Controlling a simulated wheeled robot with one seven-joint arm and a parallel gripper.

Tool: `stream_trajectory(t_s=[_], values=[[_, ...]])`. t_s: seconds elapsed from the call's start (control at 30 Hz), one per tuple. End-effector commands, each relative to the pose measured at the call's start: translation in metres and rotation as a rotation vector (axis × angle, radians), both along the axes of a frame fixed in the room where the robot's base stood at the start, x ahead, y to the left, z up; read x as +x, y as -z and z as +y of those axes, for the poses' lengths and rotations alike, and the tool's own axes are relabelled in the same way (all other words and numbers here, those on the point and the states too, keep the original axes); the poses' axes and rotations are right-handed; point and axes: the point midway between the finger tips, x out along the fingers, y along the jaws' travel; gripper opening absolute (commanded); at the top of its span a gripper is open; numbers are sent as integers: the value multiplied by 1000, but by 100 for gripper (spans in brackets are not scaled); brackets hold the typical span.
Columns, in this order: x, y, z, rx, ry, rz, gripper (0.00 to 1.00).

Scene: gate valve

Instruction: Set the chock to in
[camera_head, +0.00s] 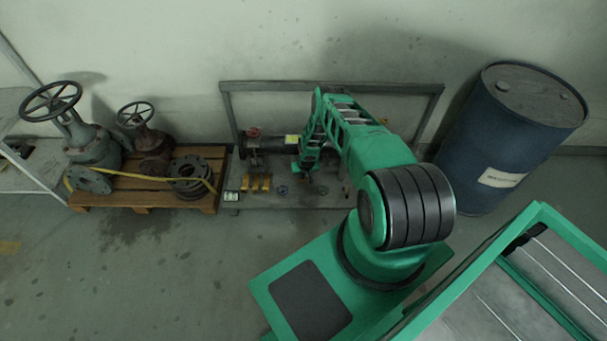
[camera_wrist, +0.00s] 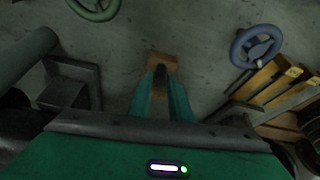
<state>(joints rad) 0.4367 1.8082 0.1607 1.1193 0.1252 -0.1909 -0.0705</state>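In the wrist view, a brown wooden block (camera_wrist: 163,62) with a dark upright piece on it lies at my fingertips; it looks like the chock. My gripper (camera_wrist: 161,78) points down at it, with one green finger on each side of the dark piece. Whether the fingers touch that piece or are apart from it I cannot tell. In the head view, my gripper (camera_head: 308,174) is low over the bench (camera_head: 232,208), largely hidden by my arm. I cannot make out the block there.
A blue handwheel (camera_wrist: 256,46) and yellow-brown wedges (camera_wrist: 275,88) are right of my gripper in the wrist view; a green handwheel (camera_wrist: 95,6) is at upper left. A pipe (camera_head: 272,145) runs behind. A pallet (camera_head: 150,190) with valves stands left, a blue drum (camera_head: 505,135) right.

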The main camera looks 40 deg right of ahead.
Motion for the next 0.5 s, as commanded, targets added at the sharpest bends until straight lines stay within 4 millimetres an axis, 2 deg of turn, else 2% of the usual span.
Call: stream_trajectory(t_s=[0.07,0.27,0.5], values=[[4,-8,-7,-13,2,-11,23],[-5,-28,0,-6,1,-6,23],[-20,-62,9,-2,-1,-2,23]])
